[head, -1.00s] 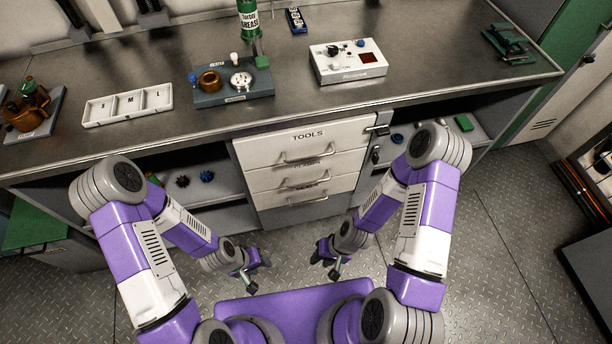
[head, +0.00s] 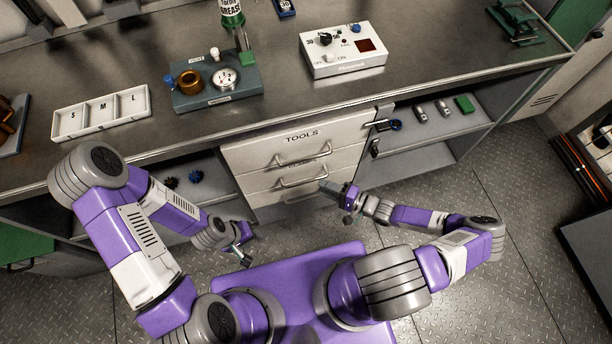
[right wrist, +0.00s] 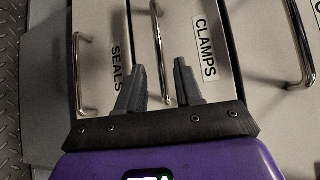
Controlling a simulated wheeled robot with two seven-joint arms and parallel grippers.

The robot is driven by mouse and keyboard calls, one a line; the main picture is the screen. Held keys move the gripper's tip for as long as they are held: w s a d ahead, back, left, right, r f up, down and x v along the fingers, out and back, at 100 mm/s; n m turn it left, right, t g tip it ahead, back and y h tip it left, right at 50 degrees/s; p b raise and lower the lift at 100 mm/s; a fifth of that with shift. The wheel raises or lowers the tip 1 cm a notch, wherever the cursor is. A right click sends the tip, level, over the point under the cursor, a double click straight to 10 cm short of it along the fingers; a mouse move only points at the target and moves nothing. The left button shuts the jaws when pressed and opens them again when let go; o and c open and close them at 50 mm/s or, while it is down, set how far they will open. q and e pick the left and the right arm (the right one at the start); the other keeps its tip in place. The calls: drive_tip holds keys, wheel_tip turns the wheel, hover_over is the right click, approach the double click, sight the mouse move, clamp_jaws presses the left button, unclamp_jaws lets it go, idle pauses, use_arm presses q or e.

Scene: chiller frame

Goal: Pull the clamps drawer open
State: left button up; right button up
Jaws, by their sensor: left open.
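The clamps drawer (right wrist: 223,75) is the middle one of a white stack, shut, with its CLAMPS label (right wrist: 204,48) readable in the right wrist view. Its metal bar handle (right wrist: 160,45) runs into the gap between the fingers of my right gripper (right wrist: 160,85). Those fingers are apart; I cannot tell whether they reach around the bar. In the head view my right gripper (head: 332,188) is at the right side of the drawer fronts, by the clamps handle (head: 300,182). My left gripper (head: 245,252) is open and empty, low and left of the drawers.
The tools drawer (head: 345,135) is above and the seals drawer (right wrist: 98,20) below, both shut. The steel worktop (head: 430,75) overhangs the stack. An open shelf (head: 440,125) with small parts lies right of it. Floor (head: 520,220) is clear to the right.

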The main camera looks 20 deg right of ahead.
sight(308, 181)
drive_tip(key=b+x, duration=0.1)
drive_tip(key=x, duration=0.6)
drive_tip(key=shift+a, duration=0.15)
clamp_jaws()
